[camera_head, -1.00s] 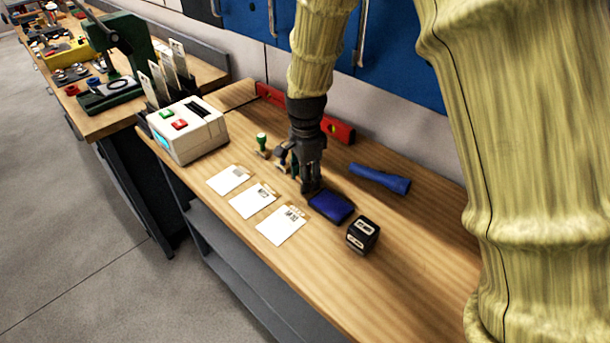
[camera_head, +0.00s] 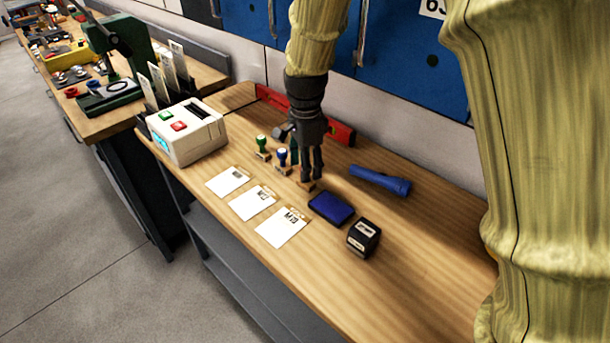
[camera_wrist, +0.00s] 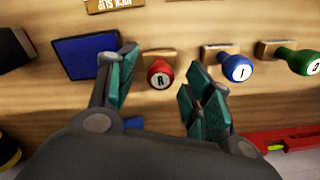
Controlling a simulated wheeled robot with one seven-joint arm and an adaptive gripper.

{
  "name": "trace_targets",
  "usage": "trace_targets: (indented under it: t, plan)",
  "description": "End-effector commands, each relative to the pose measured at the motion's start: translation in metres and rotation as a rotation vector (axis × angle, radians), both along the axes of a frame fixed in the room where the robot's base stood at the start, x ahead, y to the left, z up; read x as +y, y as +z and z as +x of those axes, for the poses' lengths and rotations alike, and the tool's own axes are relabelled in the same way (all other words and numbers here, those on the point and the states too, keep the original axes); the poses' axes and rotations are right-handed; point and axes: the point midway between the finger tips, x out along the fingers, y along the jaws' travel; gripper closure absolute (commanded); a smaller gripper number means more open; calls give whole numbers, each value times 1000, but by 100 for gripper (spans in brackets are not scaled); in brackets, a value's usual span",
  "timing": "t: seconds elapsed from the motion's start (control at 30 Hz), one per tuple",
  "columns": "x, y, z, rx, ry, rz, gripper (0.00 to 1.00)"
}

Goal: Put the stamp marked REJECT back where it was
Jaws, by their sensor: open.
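The stamp with a red knob marked R (camera_wrist: 160,74) stands upright on its wooden base on the bench. In the wrist view it lies between the spread fingers of my gripper (camera_wrist: 162,60), with a gap on both sides. In the head view my gripper (camera_head: 312,178) points down over it, and only a bit of its base shows. A blue-knobbed stamp (camera_head: 282,156) and a green-knobbed stamp (camera_head: 262,144) stand in a row to its left. The same blue stamp (camera_wrist: 236,67) and green stamp (camera_wrist: 295,59) are to its right in the wrist view.
A blue ink pad (camera_head: 331,208) and a black cube-like block (camera_head: 363,238) are right of the stamps. A blue flashlight (camera_head: 380,180) and a red level (camera_head: 340,132) lie behind. Paper slips (camera_head: 282,228) lie in front. A white device (camera_head: 187,131) stands left.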

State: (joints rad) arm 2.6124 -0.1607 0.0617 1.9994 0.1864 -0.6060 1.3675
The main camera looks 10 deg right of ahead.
Motion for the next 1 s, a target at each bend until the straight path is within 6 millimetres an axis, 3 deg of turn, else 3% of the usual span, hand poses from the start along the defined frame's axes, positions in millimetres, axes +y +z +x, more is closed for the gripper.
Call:
trace_targets:
  t: [0.2, 0.43, 1.0]
  plan:
    - [0, 35, 1, -4, -1, 0, 49]
    - [0, 62, 1, -2, -1, -1, 49]
    - [-1, 70, 0, 0, -1, 0, 49]
